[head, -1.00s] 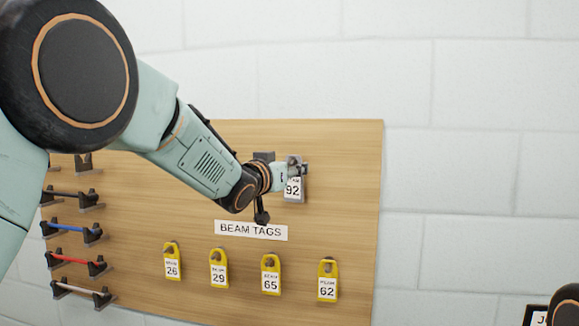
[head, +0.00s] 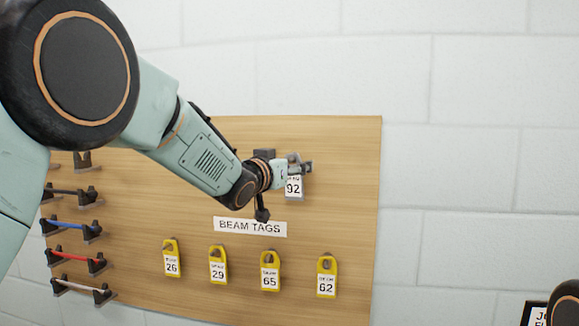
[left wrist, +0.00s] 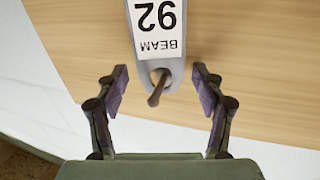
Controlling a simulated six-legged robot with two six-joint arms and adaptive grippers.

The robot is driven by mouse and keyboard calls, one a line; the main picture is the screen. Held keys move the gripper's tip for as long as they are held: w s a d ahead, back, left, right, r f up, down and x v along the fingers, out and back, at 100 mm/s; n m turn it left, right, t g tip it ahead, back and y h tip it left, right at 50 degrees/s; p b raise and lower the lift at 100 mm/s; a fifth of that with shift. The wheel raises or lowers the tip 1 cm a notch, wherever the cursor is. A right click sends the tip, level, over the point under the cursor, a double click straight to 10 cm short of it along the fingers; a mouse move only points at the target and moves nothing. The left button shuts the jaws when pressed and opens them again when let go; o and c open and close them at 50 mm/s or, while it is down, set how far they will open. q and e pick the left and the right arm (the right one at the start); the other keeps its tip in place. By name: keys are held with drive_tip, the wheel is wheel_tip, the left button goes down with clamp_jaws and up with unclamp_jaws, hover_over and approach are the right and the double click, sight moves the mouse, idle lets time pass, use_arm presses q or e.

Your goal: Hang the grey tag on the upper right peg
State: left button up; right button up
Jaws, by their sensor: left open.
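The grey tag (head: 294,188), marked 92, is at the upper right of the wooden board. In the left wrist view the grey tag (left wrist: 157,45) appears upside down, with a peg (left wrist: 157,88) through the hole at its top end. My left gripper (head: 303,166) is at the tag's top in the head view and partly covers it. In the left wrist view my left gripper (left wrist: 160,78) is open, with one finger on each side of the tag's top end and peg, apart from both. My right gripper is not in view.
Yellow tags (head: 269,272) hang in a row along the lower board (head: 345,220), under the BEAM TAGS label (head: 250,226). Coloured rods (head: 72,228) sit in holders at the left.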

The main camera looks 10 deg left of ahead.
use_arm(q)
drive_tip(key=shift+s, duration=0.15)
drive_tip(key=shift+s+a, duration=0.3)
drive_tip(key=shift+s, duration=0.25)
drive_tip(key=shift+v, duration=5.35)
drive_tip(key=s+a+f+n+g+y+b, duration=0.1)
drive_tip(key=s+f+g+b, duration=0.15)
drive_tip(key=f, duration=1.15)
drive_tip(key=s+a+f+n+g+y+b, duration=0.15)
drive_tip(key=s+f+b, duration=0.25)
drive_tip(key=f, duration=1)
drive_tip(key=s+f+g+y+b, duration=0.1)
drive_tip(key=s+f+g+b, duration=0.25)
drive_tip(key=f, duration=1.05)
drive_tip(key=s+f+g+b, duration=0.5)
drive_tip(key=s+f+b, duration=0.2)
drive_tip(key=s+f, duration=1)
drive_tip(key=s+a+f+g+y+b, duration=0.1)
drive_tip(key=s+f+g+b, duration=0.4)
drive_tip(key=s+f, duration=1.3)
wheel_tip(320, 180, down, 5)
drive_tip(key=n+b, duration=0.1)
drive_tip(key=b, duration=0.2)
drive_tip(key=shift+a+r, duration=0.25)
drive_tip(key=shift+a, duration=0.05)
